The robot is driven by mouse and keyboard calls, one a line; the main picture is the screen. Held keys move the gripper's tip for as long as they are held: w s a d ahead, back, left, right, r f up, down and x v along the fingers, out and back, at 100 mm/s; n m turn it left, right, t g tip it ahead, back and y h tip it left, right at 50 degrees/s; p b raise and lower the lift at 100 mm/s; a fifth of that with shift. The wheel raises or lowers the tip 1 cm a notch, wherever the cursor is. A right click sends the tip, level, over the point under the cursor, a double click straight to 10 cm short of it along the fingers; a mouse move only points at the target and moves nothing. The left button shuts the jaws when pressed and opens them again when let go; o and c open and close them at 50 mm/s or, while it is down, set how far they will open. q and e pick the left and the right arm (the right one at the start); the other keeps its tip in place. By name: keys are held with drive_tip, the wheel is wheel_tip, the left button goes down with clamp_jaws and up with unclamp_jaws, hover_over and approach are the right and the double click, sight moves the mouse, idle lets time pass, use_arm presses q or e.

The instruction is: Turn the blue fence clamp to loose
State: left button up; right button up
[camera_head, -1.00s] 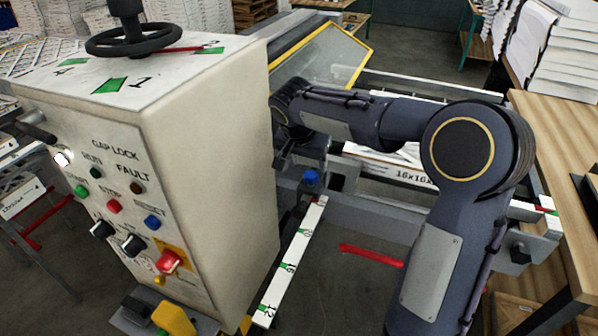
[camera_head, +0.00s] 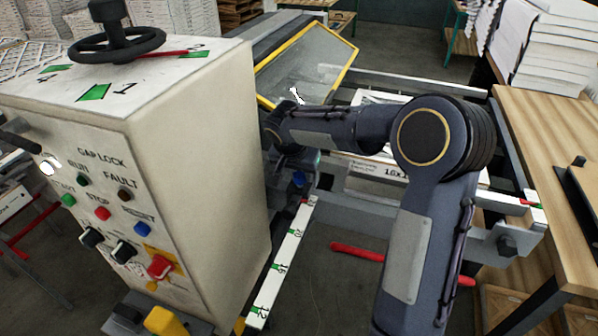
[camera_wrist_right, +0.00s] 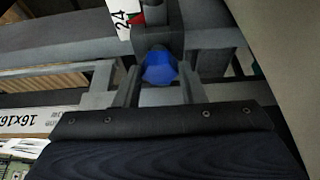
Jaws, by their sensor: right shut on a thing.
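The blue fence clamp (camera_head: 299,180) is a small knob on the grey rail beside the control cabinet. In the right wrist view, the blue clamp (camera_wrist_right: 160,68) sits between the two fingers of my right gripper (camera_wrist_right: 160,74), below a dark grey block. My right gripper is shut on the clamp. In the head view my right arm reaches across from the right, and its wrist hides most of the gripper beside the cabinet. I cannot read a loose or tight marking. My left gripper is in neither view.
The control cabinet (camera_head: 205,150) stands close on the left, with a black handwheel (camera_head: 117,44) on top. A white numbered scale (camera_head: 280,265) runs below the clamp. A yellow-framed clear guard (camera_head: 305,65) is behind my wrist. A wooden table (camera_head: 545,125) stands at the right.

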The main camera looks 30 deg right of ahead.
drive_tip(key=shift+n, duration=0.5)
drive_tip(key=shift+c, duration=0.5)
drive_tip(key=shift+n+t+y+b, duration=0.3)
drive_tip(key=shift+n+t+b, duration=0.1)
drive_tip(key=shift+n+b, duration=0.15)
drive_tip(key=n, duration=0.2)
drive_tip(key=shift+d+n+t+y, duration=0.15)
drive_tip(key=shift+n+t+y, duration=0.15)
drive_tip(key=shift+n+y, duration=0.1)
drive_tip(key=n+y, duration=0.1)
drive_tip(key=n, duration=0.3)
drive_tip(key=shift+s+d+r+y+p, duration=0.1)
drive_tip(key=shift+d+y+p, duration=0.05)
drive_tip(key=shift+y+p, duration=0.25)
drive_tip(key=shift+n+y+p, duration=0.5)
drive_tip(key=shift+n+y, duration=0.3)
drive_tip(key=shift+n, duration=1.45)
drive_tip(key=o, duration=1)
